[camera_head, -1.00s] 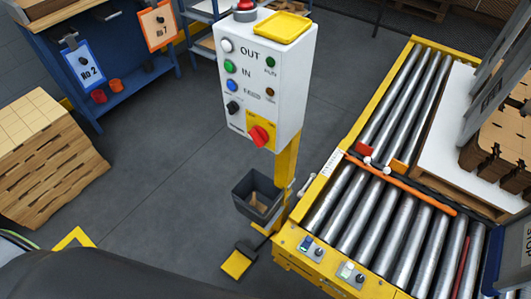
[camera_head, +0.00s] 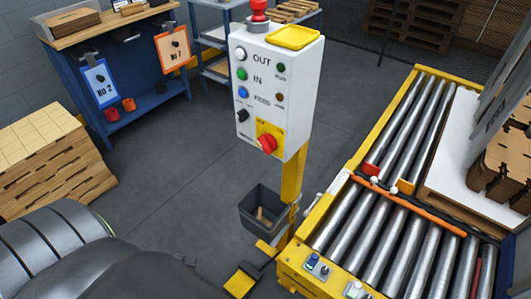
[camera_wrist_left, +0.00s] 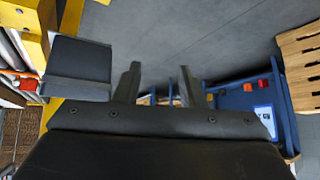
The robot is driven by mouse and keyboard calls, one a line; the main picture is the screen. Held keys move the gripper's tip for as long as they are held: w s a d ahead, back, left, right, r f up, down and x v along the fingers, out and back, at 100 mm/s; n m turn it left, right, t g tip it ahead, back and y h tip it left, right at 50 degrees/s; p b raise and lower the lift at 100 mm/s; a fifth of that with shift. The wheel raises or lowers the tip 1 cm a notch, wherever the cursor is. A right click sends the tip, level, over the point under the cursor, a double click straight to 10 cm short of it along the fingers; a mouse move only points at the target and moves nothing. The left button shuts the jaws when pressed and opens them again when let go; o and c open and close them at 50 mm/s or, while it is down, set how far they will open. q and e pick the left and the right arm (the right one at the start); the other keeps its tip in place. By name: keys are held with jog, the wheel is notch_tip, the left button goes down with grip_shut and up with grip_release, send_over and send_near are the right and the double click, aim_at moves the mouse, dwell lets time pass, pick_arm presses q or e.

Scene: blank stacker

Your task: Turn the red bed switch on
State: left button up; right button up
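The white control box (camera_head: 277,90) stands on a yellow post right of centre in the head view. On its yellow plate is a red rotary knob (camera_head: 267,144), set at a slant. A red mushroom button (camera_head: 259,10) sits on top. My right gripper is out of view.
The roller conveyor (camera_head: 390,210) fills the right side, with a white board (camera_head: 440,170) on it. A dark bin (camera_head: 262,208) hangs by the post. A wooden stack (camera_head: 55,150) and a blue bench (camera_head: 150,110) stand left. The grey floor between is clear.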

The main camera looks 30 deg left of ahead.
pick_arm(q)
jog(key=w+a+r+n+t+b, duration=0.2)
jog(key=w+r+t, duration=0.2)
jog(key=w+r, duration=0.55)
jog(key=w+d+r+n+t+h+b, duration=0.15)
jog(key=d+r+t+h, duration=0.35)
jog(key=r, duration=0.9)
jog(key=d+r+t+b, duration=0.25)
jog(key=d+r, duration=0.45)
jog(key=r, duration=0.6)
jog(key=p, duration=0.4)
send_near(261, 146)
jog(key=shift+s, duration=1.2)
jog(key=w+b, duration=0.1)
jog(key=w, duration=0.6)
jog(key=w+b, duration=0.1)
jog(key=w, duration=0.3)
jog(key=shift+w+d+r+b, duration=0.25)
jog(key=shift+d+b, duration=0.05)
jog(key=shift+d, duration=0.05)
